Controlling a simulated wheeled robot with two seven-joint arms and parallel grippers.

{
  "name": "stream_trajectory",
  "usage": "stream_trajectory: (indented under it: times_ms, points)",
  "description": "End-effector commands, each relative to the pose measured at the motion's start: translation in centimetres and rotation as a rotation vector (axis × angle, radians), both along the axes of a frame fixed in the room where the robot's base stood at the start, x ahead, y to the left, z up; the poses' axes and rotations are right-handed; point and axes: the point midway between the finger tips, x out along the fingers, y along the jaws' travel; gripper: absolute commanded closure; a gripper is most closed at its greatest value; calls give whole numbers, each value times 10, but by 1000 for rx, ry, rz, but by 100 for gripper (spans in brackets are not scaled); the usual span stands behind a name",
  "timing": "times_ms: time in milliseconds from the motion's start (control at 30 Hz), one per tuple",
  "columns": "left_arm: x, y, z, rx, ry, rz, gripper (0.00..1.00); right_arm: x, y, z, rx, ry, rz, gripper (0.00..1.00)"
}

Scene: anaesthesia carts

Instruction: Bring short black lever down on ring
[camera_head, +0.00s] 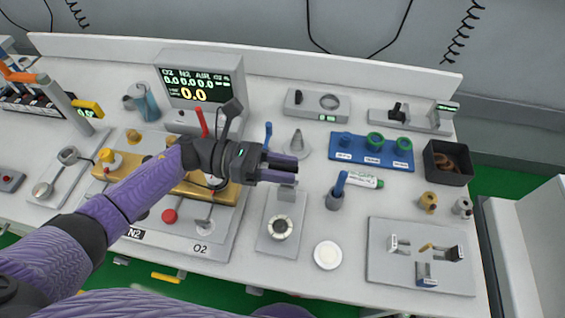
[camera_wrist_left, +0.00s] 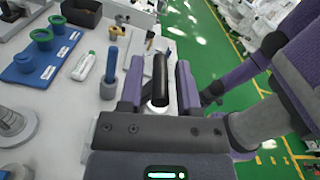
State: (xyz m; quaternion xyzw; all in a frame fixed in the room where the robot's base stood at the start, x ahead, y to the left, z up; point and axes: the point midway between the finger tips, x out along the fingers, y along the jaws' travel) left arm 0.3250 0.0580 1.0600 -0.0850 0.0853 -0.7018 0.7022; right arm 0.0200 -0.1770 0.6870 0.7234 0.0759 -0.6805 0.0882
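A grey plate with a pale ring (camera_head: 280,227) around a dark centre lies on the bench at the front middle. A grey block (camera_head: 286,195) stands behind the ring. My left gripper (camera_head: 282,168) is above the block, pointing right. In the left wrist view, a short black lever (camera_wrist_left: 160,72) stands between its two purple fingers. A narrow gap shows on each side of the lever, so the fingers look open around it. The lever's base is hidden. My right gripper (camera_wrist_left: 213,93) seems to show small and dark in the left wrist view; its opening is unclear.
A cup with a blue handle (camera_head: 335,199) and a white disc (camera_head: 328,255) stand right of the ring. A plate with small levers (camera_head: 420,275) is further right. A blue tray (camera_head: 345,152) is behind. A monitor (camera_head: 200,85) and gold block are left.

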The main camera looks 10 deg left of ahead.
Motion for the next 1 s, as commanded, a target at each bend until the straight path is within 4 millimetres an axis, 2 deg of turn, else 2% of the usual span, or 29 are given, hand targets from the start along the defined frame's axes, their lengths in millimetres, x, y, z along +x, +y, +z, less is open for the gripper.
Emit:
stream_trajectory:
  times_ms: [33,167,200,1000]
  points:
    - [0,0,0,0,0,0,70,0,0,0,0,-1,0,40]
    - [0,0,0,0,0,0,98,1,-1,0,-2,-1,1,40]
    - [0,0,0,0,0,0,100,1,-1,0,-2,-1,1,40]
    - [0,0,0,0,0,1,100,1,-3,0,-4,-1,1,40]
